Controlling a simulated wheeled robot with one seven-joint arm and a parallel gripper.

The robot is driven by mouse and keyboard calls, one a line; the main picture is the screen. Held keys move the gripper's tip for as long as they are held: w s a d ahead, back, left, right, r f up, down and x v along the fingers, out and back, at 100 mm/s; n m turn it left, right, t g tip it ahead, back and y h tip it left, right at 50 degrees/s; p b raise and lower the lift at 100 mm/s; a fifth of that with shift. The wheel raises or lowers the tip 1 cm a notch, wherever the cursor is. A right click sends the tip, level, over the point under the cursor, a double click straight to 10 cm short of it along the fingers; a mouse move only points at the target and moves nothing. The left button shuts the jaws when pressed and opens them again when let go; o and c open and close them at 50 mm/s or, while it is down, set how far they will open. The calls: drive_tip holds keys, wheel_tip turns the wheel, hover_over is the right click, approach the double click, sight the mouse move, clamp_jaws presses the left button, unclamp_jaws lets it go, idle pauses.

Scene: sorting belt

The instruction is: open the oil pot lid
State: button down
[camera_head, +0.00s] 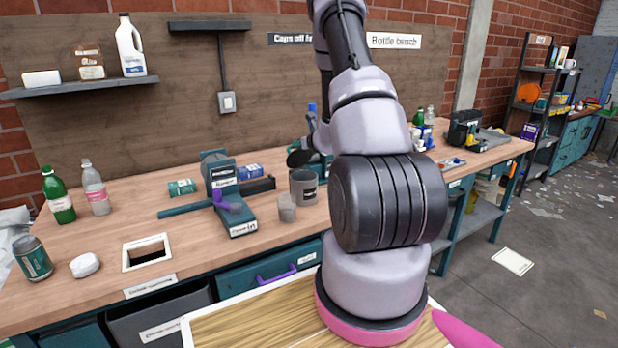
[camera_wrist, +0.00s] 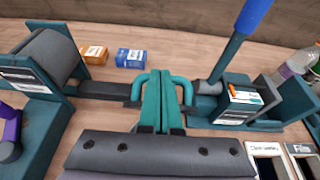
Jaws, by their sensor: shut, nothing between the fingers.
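A grey cylindrical pot (camera_head: 303,188) with a small label stands on the workbench left of my arm. It may be the oil pot, but I cannot read its label. A dark rounded shape shows just above it, and I cannot tell whether it is a lid or part of my gripper. In the wrist view my gripper (camera_wrist: 161,78) is shut and empty, its teal fingers together above the bench. In the head view my arm hides most of the gripper. I cannot make out the pot in the wrist view.
A small grey cup (camera_head: 287,207) stands beside the pot. A teal press-like fixture (camera_head: 238,221) with a purple handle is to the left. In the wrist view a blue-topped lever (camera_wrist: 256,15) rises at right, and small boxes (camera_wrist: 131,58) lie behind. The bench's left part has free room.

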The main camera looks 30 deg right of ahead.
drive_tip(key=shift+w+r, duration=0.1)
drive_tip(key=shift+w, duration=0.35)
drive_tip(key=shift+w+a+r+g, duration=0.1)
drive_tip(key=shift+w+r+g, duration=0.15)
drive_tip(key=shift+w+g, duration=0.85)
drive_tip(key=shift+w, duration=0.1)
drive_tip(key=shift+w+f+g, duration=0.15)
drive_tip(key=shift+w+g, duration=0.05)
drive_tip(key=shift+g, duration=0.2)
drive_tip(key=shift+s, duration=0.1)
